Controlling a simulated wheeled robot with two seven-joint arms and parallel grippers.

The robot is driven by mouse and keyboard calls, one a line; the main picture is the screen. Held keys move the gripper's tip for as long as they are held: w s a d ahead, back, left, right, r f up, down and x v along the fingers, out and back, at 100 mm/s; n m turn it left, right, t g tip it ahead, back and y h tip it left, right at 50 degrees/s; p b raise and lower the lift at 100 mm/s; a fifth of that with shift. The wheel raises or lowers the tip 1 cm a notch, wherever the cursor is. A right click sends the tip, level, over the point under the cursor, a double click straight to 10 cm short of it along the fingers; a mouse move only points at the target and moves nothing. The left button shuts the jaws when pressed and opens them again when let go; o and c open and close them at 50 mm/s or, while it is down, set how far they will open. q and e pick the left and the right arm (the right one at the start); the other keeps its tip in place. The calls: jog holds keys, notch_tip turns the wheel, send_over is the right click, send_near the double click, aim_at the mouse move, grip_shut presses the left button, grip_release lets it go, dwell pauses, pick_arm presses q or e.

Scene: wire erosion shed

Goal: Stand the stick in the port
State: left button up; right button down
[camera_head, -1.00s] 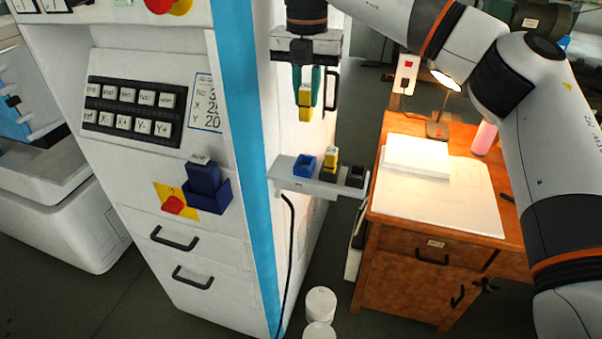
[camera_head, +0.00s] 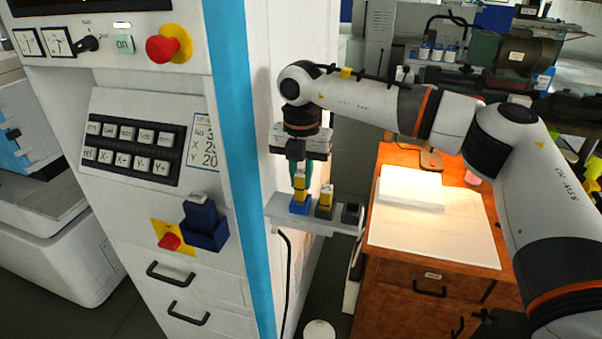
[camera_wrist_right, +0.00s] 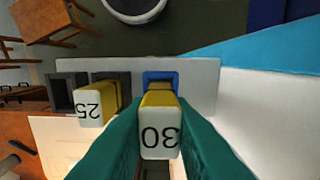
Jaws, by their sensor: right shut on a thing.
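My right gripper (camera_head: 301,169) points down, its green fingers shut on a yellow stick (camera_head: 300,188). The stick's white end reads 30 in the right wrist view (camera_wrist_right: 160,134). The stick's lower end meets the blue port (camera_head: 299,208) on the white shelf. In the right wrist view the blue port's rim (camera_wrist_right: 161,75) shows around the stick's far end. The stick looks upright; how deep it sits in the port is hidden. My left gripper is not in view.
A second yellow stick (camera_head: 326,196), marked 25, stands in a dark port beside the blue one. An empty dark port (camera_head: 351,213) is at the right end of the shelf (camera_head: 283,217). The machine's wall is close on the left; a wooden desk (camera_head: 395,270) stands to the right.

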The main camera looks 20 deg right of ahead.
aim_at(301, 172)
jog(key=shift+f, duration=0.1)
jog(key=shift+f+b, duration=0.45)
jog(key=shift+f, duration=0.1)
jog(key=c, duration=1.3)
grip_release()
jog(key=shift+r, duration=0.1)
jog(key=shift+r+p, duration=0.45)
jog(key=shift+r, duration=0.05)
notch_tip(301, 172, up, 12)
jog(key=b, duration=0.1)
jog(key=shift+b, duration=0.3)
